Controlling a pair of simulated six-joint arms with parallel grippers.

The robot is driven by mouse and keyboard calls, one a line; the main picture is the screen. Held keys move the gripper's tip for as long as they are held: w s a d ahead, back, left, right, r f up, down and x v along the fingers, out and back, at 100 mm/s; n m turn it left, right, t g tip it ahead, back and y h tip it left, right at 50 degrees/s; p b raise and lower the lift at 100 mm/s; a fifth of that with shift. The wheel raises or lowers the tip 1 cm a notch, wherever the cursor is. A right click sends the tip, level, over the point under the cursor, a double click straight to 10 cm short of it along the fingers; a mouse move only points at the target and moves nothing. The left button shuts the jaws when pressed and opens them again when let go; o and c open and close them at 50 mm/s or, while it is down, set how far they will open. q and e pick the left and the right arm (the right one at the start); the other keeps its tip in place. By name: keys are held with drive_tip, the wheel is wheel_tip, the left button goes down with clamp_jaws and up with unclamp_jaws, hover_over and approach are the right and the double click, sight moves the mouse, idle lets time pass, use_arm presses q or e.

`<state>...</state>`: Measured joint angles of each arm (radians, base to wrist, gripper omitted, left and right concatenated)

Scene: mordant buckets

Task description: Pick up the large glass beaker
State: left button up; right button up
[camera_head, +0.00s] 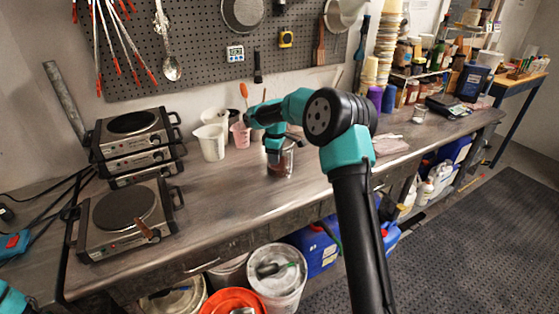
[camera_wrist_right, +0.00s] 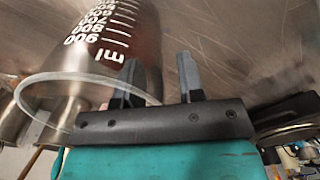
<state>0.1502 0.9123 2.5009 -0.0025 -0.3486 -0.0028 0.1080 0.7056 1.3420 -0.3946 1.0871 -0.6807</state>
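The large glass beaker (camera_head: 281,161) stands on the workbench, below my right gripper (camera_head: 277,143) in the head view. In the right wrist view, the clear beaker (camera_wrist_right: 105,45) with white volume marks fills the upper left, its rim towards the camera. My right gripper (camera_wrist_right: 158,80) has its two fingers apart, straddling the beaker's right-hand wall. One finger overlaps the beaker's mouth and the other is outside it. I cannot tell whether either finger touches the glass. My left gripper is not in view.
White plastic jugs (camera_head: 210,140) and a pink cup (camera_head: 240,134) stand just left of the beaker. Stacked hot plates (camera_head: 135,140) and another hot plate (camera_head: 125,212) sit at the left. Buckets (camera_head: 277,280) are below the bench. The bench front is fairly clear.

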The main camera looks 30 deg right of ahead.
clamp_jaws()
drive_tip(key=shift+r, duration=0.1)
idle(0.5)
